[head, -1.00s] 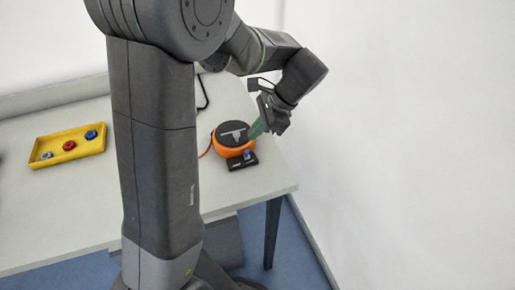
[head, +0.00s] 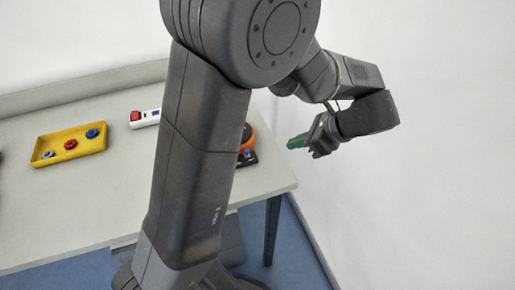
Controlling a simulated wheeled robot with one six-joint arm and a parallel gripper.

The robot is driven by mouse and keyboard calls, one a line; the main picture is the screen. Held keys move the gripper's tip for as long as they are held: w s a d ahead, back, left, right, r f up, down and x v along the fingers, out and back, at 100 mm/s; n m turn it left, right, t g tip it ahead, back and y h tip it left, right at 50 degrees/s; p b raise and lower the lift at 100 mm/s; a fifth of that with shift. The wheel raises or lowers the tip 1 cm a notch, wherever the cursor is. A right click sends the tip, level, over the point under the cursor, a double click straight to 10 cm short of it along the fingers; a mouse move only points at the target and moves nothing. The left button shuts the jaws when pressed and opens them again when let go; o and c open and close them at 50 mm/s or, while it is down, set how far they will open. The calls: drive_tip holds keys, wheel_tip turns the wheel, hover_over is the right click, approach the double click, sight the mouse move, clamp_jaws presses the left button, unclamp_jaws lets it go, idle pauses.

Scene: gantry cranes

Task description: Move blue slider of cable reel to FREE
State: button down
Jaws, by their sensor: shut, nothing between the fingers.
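The cable reel (head: 250,139) is orange with a dark base and stands near the right end of the table. My arm hides most of it, including its top. The blue slider (head: 247,153) shows as a small blue spot on the dark base at the reel's front, just right of my arm. Its exact setting and any FREE marking cannot be read. My gripper (head: 290,143), with green fingers, is shut and empty. It is to the right of the reel, apart from it, with its fingertips pointing left.
A white box with a red button (head: 145,118) stands behind, near the arm. A white wall (head: 430,130) rises at the right.

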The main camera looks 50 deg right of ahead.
drive_tip(key=x, duration=0.9)
drive_tip(key=shift+w+a+f+p, duration=0.1)
drive_tip(key=shift+w+f+p, duration=0.1)
drive_tip(key=shift+p, duration=0.15)
drive_tip(key=shift+w+a+f+p, duration=0.15)
drive_tip(key=shift+w+a+f, duration=0.1)
drive_tip(key=shift+w, duration=0.4)
drive_tip(key=shift+w+a+f+p, duration=0.1)
drive_tip(key=shift+w+a+f, duration=0.1)
drive_tip(key=shift+w, duration=0.45)
drive_tip(key=shift+w+a+f+p, duration=0.15)
drive_tip(key=shift+w+a+f, duration=0.1)
drive_tip(key=shift+w, duration=0.4)
drive_tip(key=shift+w+a, duration=0.4)
drive_tip(key=shift+a, duration=0.45)
drive_tip(key=shift+w+a, duration=0.4)
drive_tip(key=shift+a, duration=0.5)
drive_tip(key=shift+d+r, duration=0.1)
